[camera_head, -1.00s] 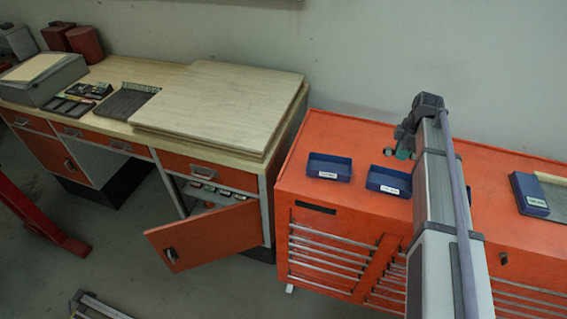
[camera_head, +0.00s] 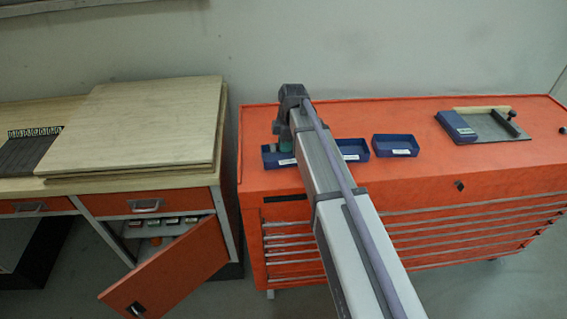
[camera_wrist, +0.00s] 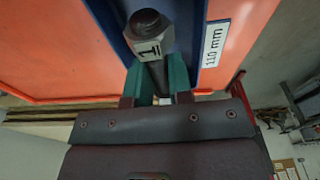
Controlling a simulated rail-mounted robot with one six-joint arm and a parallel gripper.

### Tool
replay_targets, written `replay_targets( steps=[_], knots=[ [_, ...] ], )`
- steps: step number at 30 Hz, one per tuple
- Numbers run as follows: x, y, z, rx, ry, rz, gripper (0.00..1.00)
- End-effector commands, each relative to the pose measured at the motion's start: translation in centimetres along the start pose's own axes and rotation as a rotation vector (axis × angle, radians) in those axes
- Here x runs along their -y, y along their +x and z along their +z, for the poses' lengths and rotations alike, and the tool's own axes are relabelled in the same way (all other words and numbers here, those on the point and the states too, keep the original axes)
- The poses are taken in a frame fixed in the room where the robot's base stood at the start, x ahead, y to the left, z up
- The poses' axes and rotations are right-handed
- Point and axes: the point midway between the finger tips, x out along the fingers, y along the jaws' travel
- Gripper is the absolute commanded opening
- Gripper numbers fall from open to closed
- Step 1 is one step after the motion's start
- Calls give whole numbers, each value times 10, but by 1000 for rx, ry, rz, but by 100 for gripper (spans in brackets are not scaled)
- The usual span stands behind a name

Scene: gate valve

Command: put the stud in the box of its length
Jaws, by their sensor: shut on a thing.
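My gripper (camera_wrist: 157,80) is shut on the stud (camera_wrist: 150,38) in the wrist view. The stud is a dark threaded rod with a hex nut marked "1", between two green fingers. A blue box labelled 110 mm (camera_wrist: 214,42) is behind it, apparently below; I cannot tell whether they touch. In the head view my gripper (camera_head: 283,130) is at the leftmost blue box (camera_head: 270,161), which it partly hides. The stud cannot be made out there. A middle blue box (camera_head: 354,150) is partly behind my arm, and a right blue box (camera_head: 395,146) is clear. Their labels are unreadable there.
The boxes stand on an orange cabinet (camera_head: 440,172). A blue device (camera_head: 457,126) and a shallow tray (camera_head: 492,128) are at its right. A wooden workbench with stacked boards (camera_head: 140,125) stands close on the left; its orange door (camera_head: 165,272) hangs open.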

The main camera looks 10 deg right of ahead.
Motion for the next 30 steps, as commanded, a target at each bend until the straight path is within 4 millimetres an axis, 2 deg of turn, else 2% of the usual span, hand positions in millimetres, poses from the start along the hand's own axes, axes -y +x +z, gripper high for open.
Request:
replay_targets(
  steps=[3, 9, 15, 20, 21, 28, 30],
  knots=[
    [0, 4, 1, 0, 0, 0, 0],
    [0, 41, 5, 0, 0, 0, 0],
    [0, 36, 4, 0, 0, 0, 0],
    [0, 40, 5, 0, 0, 0, 0],
    [0, 40, 5, 0, 0, 0, 22],
    [0, 39, 5, 0, 0, 0, 44],
    [0, 39, 5, 0, 0, 0, 45]
  ],
)
